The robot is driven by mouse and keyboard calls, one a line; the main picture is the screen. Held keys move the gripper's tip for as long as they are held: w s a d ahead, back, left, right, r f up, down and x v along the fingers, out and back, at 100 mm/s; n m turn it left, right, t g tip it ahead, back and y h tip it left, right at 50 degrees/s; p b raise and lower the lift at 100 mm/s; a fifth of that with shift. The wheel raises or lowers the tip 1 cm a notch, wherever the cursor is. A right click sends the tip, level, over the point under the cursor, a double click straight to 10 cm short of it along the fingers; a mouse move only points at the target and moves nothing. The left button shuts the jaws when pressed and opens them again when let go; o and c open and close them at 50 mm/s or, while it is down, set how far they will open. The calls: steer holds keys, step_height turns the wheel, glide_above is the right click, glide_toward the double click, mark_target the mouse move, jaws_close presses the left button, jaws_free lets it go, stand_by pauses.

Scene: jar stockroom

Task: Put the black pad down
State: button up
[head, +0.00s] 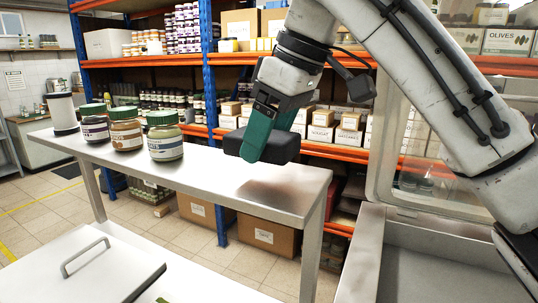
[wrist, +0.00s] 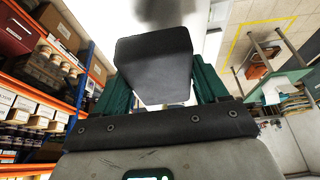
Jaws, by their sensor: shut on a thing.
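The black pad (head: 233,141) is a dark block held between the green fingers of my gripper (head: 268,137). In the head view it is over the right part of the metal table (head: 290,192), with a dark shadow on the top below it. I cannot tell whether it touches the table. In the wrist view the black pad (wrist: 153,62) fills the space between the two green fingers of my gripper (wrist: 155,80), which are shut on it.
Three green-lidded jars, one of them a white-labelled jar (head: 165,137), stand on the table to the left. A white cylinder (head: 62,113) stands at its far left end. Shelves with boxes (head: 322,134) are behind. The table's right end is clear.

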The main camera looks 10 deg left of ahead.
mark_target(269, 179)
steer(key=shift+w+f, duration=0.3)
steer(key=shift+f, duration=0.05)
step_height(269, 179, down, 2)
steer(key=shift+f, duration=0.55)
steer(key=shift+f, duration=0.25)
